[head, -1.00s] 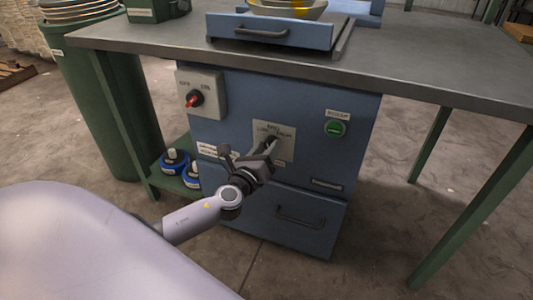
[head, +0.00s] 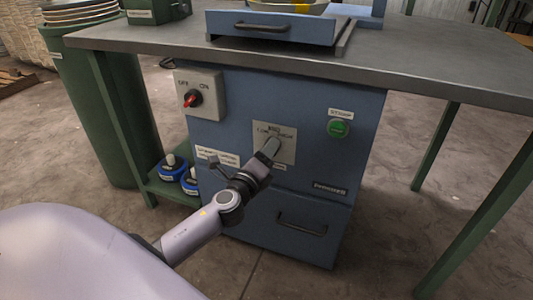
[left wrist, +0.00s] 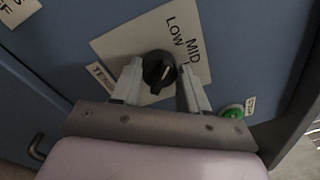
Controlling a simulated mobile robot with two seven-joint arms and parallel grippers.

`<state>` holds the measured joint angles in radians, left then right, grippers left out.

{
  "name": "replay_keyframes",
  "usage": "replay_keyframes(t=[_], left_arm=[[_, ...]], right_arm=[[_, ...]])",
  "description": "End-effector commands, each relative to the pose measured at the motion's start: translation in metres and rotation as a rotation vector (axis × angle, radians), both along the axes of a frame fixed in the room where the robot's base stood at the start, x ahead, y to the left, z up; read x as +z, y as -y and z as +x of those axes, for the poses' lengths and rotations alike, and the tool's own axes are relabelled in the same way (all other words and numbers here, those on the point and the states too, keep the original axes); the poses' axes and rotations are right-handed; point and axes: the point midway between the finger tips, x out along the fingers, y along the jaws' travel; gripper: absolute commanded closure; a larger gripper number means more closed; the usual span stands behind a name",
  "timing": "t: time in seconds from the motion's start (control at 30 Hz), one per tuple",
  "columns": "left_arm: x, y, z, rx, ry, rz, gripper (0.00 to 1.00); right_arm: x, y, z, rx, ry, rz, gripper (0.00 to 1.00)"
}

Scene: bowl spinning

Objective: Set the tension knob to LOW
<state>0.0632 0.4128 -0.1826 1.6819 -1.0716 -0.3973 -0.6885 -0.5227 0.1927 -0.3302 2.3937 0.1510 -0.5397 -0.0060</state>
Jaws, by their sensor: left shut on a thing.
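The tension knob (left wrist: 158,68) is black and round with a pale pointer mark. It sits on a light label plate (left wrist: 120,48) lettered LOW and MID; the same plate shows in the head view (head: 288,145) on the front of the blue cabinet. My left gripper (head: 270,150) reaches the plate from below. In the left wrist view its two fingers (left wrist: 160,85) stand on either side of the knob and are shut on it. I cannot tell surely which word the pointer faces. In the head view the gripper hides the knob. My right gripper is not in view.
A red switch (head: 193,98) marked OFF and ON is at the cabinet's upper left, and a green button (head: 338,129) at its right. The grey tabletop (head: 420,75) overhangs above. A drawer handle (head: 302,222) sits below. Blue-based items (head: 172,168) stand on the lower shelf.

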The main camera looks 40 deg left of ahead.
Motion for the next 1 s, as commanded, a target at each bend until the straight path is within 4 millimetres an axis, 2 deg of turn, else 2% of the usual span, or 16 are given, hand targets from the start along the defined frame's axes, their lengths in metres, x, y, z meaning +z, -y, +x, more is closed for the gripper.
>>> replay_keyframes(t=[0.37,0.4,0.43,0.47,0.77,1.0], left_arm=[[0.0,0.0,0.0,0.0,0.0,-0.007,0.86],[0.0,0.0,0.0,0.0,0.0,-0.007,0.43],[0.0,0.0,0.0,0.0,0.0,-0.006,0.33],[0.0,0.0,0.0,0.0,0.001,-0.006,0.3],[0.0,0.0,-0.001,0.0,0.0,-0.005,0.3],[-0.002,0.004,-0.022,0.001,-0.002,-0.006,0.3]], right_arm=[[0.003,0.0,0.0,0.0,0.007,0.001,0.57],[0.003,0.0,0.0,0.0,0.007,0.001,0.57],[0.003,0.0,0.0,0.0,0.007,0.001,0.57],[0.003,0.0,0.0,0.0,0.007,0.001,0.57],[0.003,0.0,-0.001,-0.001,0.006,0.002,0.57],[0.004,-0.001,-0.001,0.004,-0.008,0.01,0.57]])
